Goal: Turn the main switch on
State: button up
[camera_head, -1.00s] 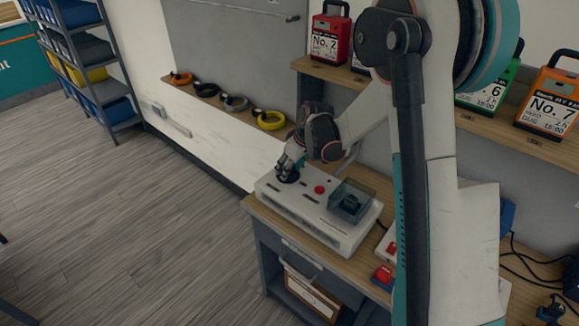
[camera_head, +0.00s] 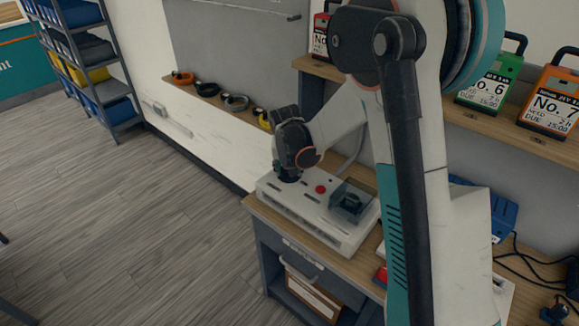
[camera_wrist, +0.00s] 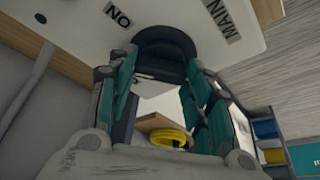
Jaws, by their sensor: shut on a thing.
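A pale control box (camera_head: 312,217) sits on the wooden worktop. The main switch, a dark round knob (camera_wrist: 165,42), is at the box's left end. "MAIN" and "ON" labels show upside down beside it in the wrist view. My gripper (camera_head: 289,177) reaches down onto the knob; in the wrist view its teal-padded fingers (camera_wrist: 162,78) are closed around the knob. In the head view the fingers and wrist hide most of the knob, so I cannot tell its exact angle.
A red button (camera_head: 321,189) and a dark knob under a smoky clear cover (camera_head: 352,201) are on the same box. Coloured rings (camera_head: 236,103) rest on a wall ledge. Open floor lies left.

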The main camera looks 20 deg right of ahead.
jog(key=m+h, duration=0.1)
jog(key=m, duration=0.2)
jog(key=shift+a+m+g, duration=0.1)
jog(key=shift+m+g, duration=0.2)
jog(key=shift+m, duration=0.1)
jog(key=shift+w+m+g+h, duration=0.1)
jog(key=shift+m+g+h, duration=0.45)
jog(key=shift+m, duration=1.15)
jog(key=o, duration=1)
jog(key=shift+o, duration=0.2)
jog(key=shift+a, duration=0.1)
jog(key=v, duration=1.2)
